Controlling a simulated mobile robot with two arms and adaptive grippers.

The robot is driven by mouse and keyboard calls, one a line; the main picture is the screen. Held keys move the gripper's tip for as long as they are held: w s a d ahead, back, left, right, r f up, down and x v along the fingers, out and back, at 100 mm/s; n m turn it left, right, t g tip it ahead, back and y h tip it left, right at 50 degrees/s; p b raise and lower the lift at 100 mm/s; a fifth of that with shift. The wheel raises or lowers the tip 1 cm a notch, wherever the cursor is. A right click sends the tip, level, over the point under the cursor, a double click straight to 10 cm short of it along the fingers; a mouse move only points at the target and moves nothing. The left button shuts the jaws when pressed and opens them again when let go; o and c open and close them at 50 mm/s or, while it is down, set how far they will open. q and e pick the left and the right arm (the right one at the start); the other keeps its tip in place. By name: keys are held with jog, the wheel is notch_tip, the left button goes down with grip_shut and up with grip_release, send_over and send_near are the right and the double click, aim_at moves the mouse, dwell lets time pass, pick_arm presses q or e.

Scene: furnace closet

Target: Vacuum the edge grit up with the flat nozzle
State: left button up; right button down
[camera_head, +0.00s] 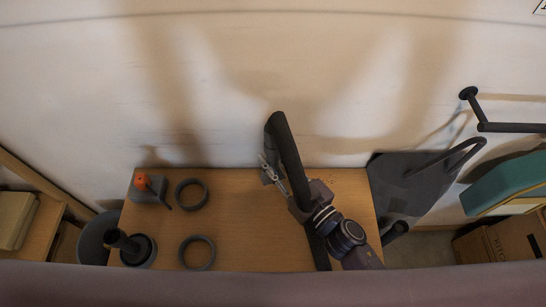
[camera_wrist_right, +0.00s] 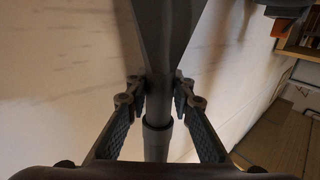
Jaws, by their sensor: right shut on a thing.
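My right gripper (camera_head: 283,188) is above the right half of the wooden table, shut on a long dark vacuum nozzle (camera_head: 287,150). The nozzle slants from near the back wall toward the table's front. In the right wrist view, the fingers (camera_wrist_right: 160,88) close from both sides on the nozzle's round neck (camera_wrist_right: 157,106), and its body (camera_wrist_right: 167,35) widens beyond them. The nozzle's mouth is not clear. Small dark specks that look like grit (camera_head: 333,182) lie near the table's back edge, right of the gripper. My left gripper is not in view.
On the table (camera_head: 240,225) are two dark rings (camera_head: 191,207) (camera_head: 209,253), a grey thing with an orange top (camera_head: 142,182) and a dark round-based piece (camera_head: 145,250). A dark bag-like thing (camera_head: 405,185) stands at the right. Cardboard boxes (camera_head: 515,238) are beyond. The table's middle is clear.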

notch_tip(320, 180, down, 3)
jog(key=shift+b, duration=1)
jog(key=shift+f+b, duration=0.55)
jog(key=shift+f, duration=0.2)
jog(key=shift+f, duration=0.15)
jog(key=shift+f+b, duration=0.4)
jog(key=shift+d+r+p, duration=0.1)
jog(key=shift+d+p, duration=0.65)
jog(key=shift+d, duration=6.95)
jog(key=shift+a+r+p, duration=0.1)
jog(key=shift+r+p, duration=2.5)
jog(key=shift+p, duration=0.2)
